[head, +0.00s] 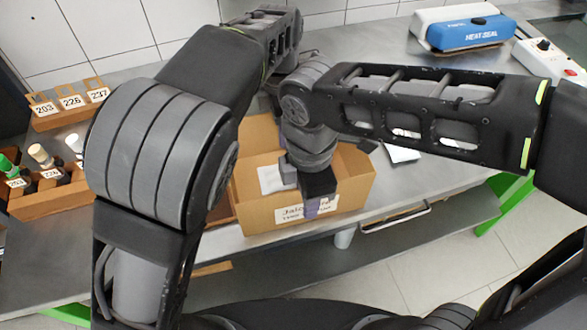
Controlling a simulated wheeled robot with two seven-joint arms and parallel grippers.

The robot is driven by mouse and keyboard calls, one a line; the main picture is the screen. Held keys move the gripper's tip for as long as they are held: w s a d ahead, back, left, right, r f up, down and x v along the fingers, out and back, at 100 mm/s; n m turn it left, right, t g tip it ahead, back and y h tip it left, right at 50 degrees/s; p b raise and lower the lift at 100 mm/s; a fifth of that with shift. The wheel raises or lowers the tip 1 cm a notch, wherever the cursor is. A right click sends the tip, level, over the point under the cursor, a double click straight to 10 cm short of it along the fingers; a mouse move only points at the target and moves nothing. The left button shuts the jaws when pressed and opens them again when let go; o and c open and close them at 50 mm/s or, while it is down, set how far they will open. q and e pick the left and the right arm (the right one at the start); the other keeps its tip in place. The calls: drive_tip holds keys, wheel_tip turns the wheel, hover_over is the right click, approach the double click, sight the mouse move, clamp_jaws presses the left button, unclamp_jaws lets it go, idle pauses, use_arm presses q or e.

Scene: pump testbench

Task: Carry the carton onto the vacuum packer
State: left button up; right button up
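The open cardboard carton (353,185) stands upright at the front of the steel bench, with a printed label on its front wall and a white item (270,179) inside.
A white control box (548,58) with a red knob stands at the right. Bench surface right of the carton is mostly clear, with a small white item (403,154).

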use_arm(q)
drive_tip(key=shift+f, duration=0.2)
use_arm(e)
drive_tip(key=shift+f, duration=0.15)
use_arm(q)
drive_tip(key=shift+c, duration=0.2)
use_arm(e)
drive_tip(key=shift+c, duration=0.2)
use_arm(q)
clamp_jaws()
use_arm(e)
clamp_jaws()
idle(0.5)
